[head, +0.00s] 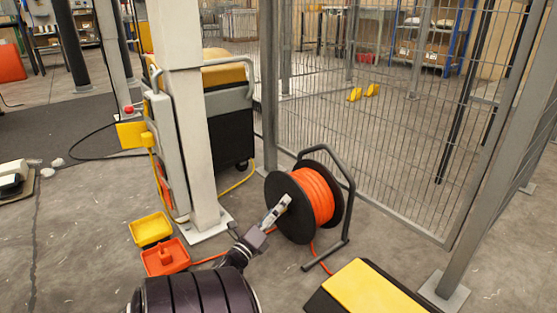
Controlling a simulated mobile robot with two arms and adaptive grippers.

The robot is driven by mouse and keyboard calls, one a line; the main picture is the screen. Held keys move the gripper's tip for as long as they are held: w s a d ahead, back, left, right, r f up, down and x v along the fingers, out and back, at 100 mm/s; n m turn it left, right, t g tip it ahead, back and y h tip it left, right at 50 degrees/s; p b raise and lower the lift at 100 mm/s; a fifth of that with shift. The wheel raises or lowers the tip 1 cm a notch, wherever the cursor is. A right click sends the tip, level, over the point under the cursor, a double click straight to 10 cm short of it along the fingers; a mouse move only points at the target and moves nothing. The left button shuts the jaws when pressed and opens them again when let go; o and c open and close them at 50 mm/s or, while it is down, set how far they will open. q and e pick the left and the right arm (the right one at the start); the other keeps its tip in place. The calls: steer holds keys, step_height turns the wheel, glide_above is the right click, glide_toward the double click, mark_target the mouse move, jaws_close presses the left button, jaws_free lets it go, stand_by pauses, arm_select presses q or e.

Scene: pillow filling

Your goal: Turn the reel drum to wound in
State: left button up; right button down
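The reel drum (317,195) holds orange cable between two black discs. It stands upright on the floor in a dark grey tubular frame (349,190). Orange cable runs from it along the floor. My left gripper (285,201), on the arm from the lower left, is at the near black disc (283,183), close to its middle. Its fingers overlap the disc in the view. I cannot tell whether they are open or shut, or whether they hold a handle. My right gripper is not in view.
A wire mesh fence (400,120) stands behind the reel. A pale post (186,130) is to the left, with a yellow bin (151,229) and an orange bin (165,258) near its foot. A yellow-topped black block (370,288) lies at the lower right.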

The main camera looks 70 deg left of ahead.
mark_target(285, 181)
arm_select(q)
step_height(285, 181, up, 7)
steer(key=shift+r, duration=0.2)
steer(key=shift+w+d+r, duration=0.1)
steer(key=shift+d+r, duration=0.05)
steer(key=shift+r, duration=0.2)
steer(key=shift+f, duration=0.1)
